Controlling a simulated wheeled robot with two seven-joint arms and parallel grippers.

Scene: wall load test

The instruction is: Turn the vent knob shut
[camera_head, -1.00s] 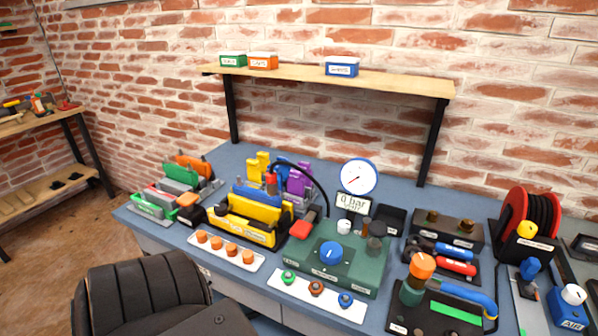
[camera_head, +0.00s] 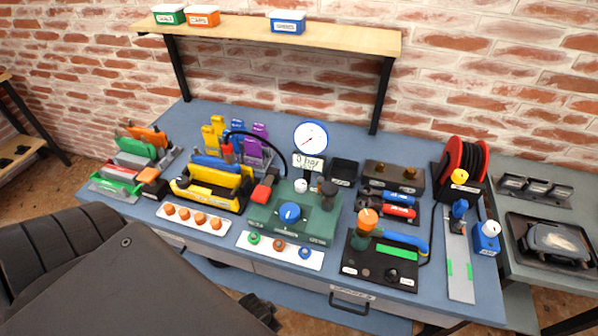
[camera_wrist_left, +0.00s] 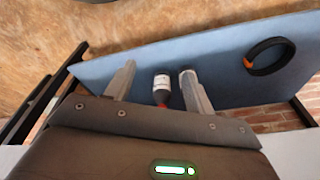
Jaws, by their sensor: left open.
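A green block (camera_head: 266,218) stands mid-bench in the head view. It carries a blue knob (camera_head: 290,212) on top and a small white knob (camera_head: 301,186) behind it, near the round white gauge (camera_head: 310,137). The labels are too small to read, so I cannot tell which knob is the vent knob. A display (camera_head: 308,163) below the gauge reads about 0 bar. My left gripper (camera_wrist_left: 158,69) is open in the left wrist view, with a white-and-red bottle (camera_wrist_left: 161,88) seen between its fingers, apparently beyond them. Its arm is low at the left in the head view. My right gripper is not in view.
A white strip with coloured knobs (camera_head: 262,252) lies before the green block. A black plate with an orange knob (camera_head: 368,217) stands right of it, and yellow clamps (camera_head: 208,196) left. A shelf (camera_head: 340,40) overhangs behind. A black ring (camera_wrist_left: 270,57) shows in the wrist view.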

